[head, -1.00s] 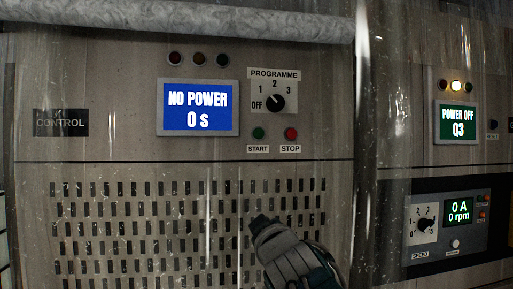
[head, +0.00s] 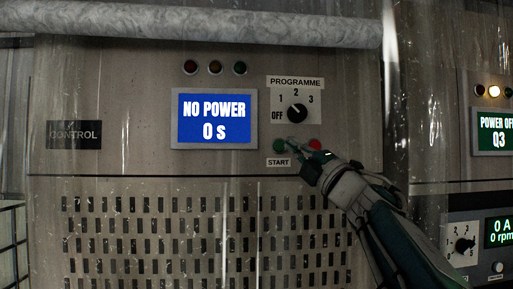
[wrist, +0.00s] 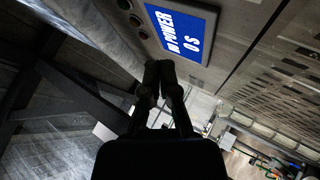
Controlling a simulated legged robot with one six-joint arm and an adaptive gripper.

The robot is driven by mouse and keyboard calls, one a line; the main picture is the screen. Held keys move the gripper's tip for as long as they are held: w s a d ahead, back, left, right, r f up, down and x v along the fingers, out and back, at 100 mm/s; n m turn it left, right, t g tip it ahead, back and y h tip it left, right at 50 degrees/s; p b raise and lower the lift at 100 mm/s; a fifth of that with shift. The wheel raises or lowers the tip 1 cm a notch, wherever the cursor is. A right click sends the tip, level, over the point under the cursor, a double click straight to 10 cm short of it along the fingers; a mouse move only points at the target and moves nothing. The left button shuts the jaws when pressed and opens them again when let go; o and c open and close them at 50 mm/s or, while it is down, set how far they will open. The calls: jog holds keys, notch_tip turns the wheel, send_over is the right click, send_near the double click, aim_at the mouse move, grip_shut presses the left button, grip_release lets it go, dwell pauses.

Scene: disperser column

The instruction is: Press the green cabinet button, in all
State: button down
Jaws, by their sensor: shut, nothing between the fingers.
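The green button (head: 279,146) is on the control cabinet's grey front, above the START label (head: 278,162). My gripper (head: 292,142) is shut and empty. Its tips are just right of the green button in the head view; I cannot tell whether they touch it. The red button (head: 315,144) is partly covered by my gripper, and its label is hidden. In the wrist view my closed fingers (wrist: 160,66) point towards the cabinet front below the blue screen (wrist: 186,28); the green button is not seen there.
The blue screen (head: 214,119) reads NO POWER, 0 s. The programme knob (head: 297,112) sits just above the gripper tips. Three dark lamps (head: 215,67) are above the screen. A wrapped pipe (head: 200,30) crosses the top. A second panel (head: 492,125) stands at right.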

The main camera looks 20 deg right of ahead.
jog(key=shift+w, duration=0.1)
send_near(277, 141)
notch_tip(277, 141, up, 4)
jog(key=w+a, duration=0.3)
jog(key=shift+w+d+f, duration=0.1)
jog(key=shift+w+d, duration=0.15)
jog(key=shift+w, duration=0.55)
dwell(0.7)
jog(key=shift+w+d, duration=0.1)
jog(key=shift+w, duration=0.25)
jog(key=shift+w+d, duration=0.15)
jog(key=shift+w, duration=0.3)
dwell(0.7)
dwell(0.4)
jog(key=shift+s+a, duration=0.25)
jog(key=shift+s, duration=0.6)
